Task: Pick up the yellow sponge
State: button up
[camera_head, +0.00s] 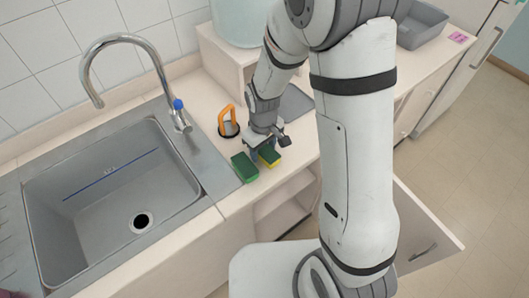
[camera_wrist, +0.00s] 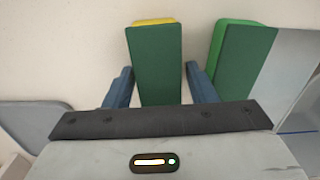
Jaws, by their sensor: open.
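The yellow sponge (camera_head: 270,156) lies on the counter near its front edge; it has a dark green layer on top and yellow below. In the wrist view, the same sponge (camera_wrist: 155,62) shows its green face with a yellow strip at the far end. My gripper (camera_head: 264,152) is right over it, pointing down. In the wrist view, my gripper (camera_wrist: 161,84) is open, with one blue finger on each side of the sponge. A gap shows on the left; the right finger stands between this sponge and an all-green sponge (camera_wrist: 241,58).
The green sponge (camera_head: 244,167) sits close to the left, by the sink (camera_head: 205,165) rim. An orange-handled object (camera_head: 228,121) stands behind it. A faucet (camera_head: 160,75) rises at the sink's back. A grey tray (camera_head: 422,25) stands farther right. A cabinet door (camera_head: 425,225) hangs open below.

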aim_at(263, 148)
jog(key=c, duration=0.7)
notch_tip(263, 148, up, 10)
jog(key=shift+r+b, duration=0.1)
jog(key=shift+b, duration=0.5)
jog(key=o, duration=0.4)
jog(key=c, duration=0.4)
